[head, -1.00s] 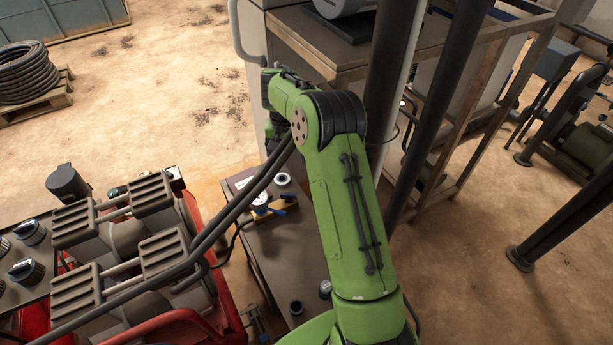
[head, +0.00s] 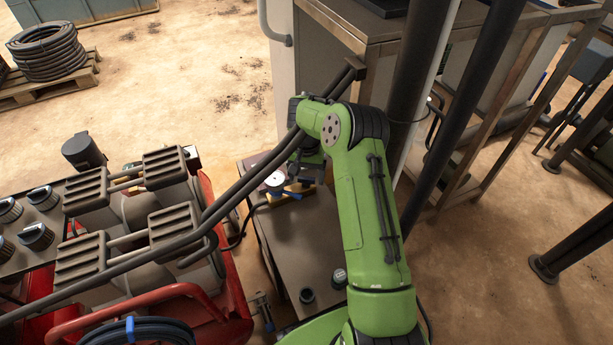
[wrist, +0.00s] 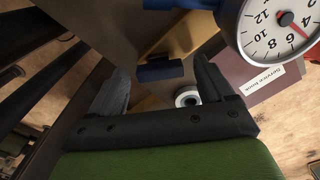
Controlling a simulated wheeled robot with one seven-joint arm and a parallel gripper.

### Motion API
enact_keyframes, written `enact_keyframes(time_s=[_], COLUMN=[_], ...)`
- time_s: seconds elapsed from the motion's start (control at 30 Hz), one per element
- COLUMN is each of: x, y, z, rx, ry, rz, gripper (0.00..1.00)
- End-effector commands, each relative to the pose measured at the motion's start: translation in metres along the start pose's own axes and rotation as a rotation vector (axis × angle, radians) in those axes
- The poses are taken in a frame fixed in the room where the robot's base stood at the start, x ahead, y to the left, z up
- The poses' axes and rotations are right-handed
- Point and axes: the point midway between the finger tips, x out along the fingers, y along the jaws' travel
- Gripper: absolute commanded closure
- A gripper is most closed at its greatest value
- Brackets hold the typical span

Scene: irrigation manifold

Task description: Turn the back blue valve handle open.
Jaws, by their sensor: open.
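In the wrist view a blue valve handle (wrist: 160,70) shows just beyond and between the fingertips of my open gripper (wrist: 162,66), with a visible gap to each finger. A second blue handle (wrist: 176,4) is cut off by the top edge. I cannot tell for sure which is the back one. A brass-coloured manifold body (wrist: 180,38) lies behind the handles. A white dial gauge (wrist: 274,26) with a red needle is at upper right. In the head view the gauge (head: 276,180) and a blue handle (head: 292,195) show left of my arm, which hides much of the manifold.
A dark bench top (head: 300,245) carries the manifold and small dark cylinders (head: 307,296). A service book (wrist: 262,82) and a white ring-shaped item (wrist: 187,96) are close to my right finger. Dark posts (head: 425,70) stand right of my arm; a red machine (head: 225,270) is at left.

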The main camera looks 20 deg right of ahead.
Motion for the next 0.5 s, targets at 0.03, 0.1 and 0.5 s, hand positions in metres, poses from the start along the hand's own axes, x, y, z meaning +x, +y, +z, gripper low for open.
enact_keyframes(time_s=[0.03,0.1,0.5], x=[-0.0005,-0.0007,-0.0010], y=[0.0001,0.0001,0.0001], z=[0.0000,0.0000,0.0000], rx=[0.000,0.000,0.000], ry=[0.000,0.000,0.000], rz=[0.000,0.000,0.000], gripper=[0.19,0.19,0.75])
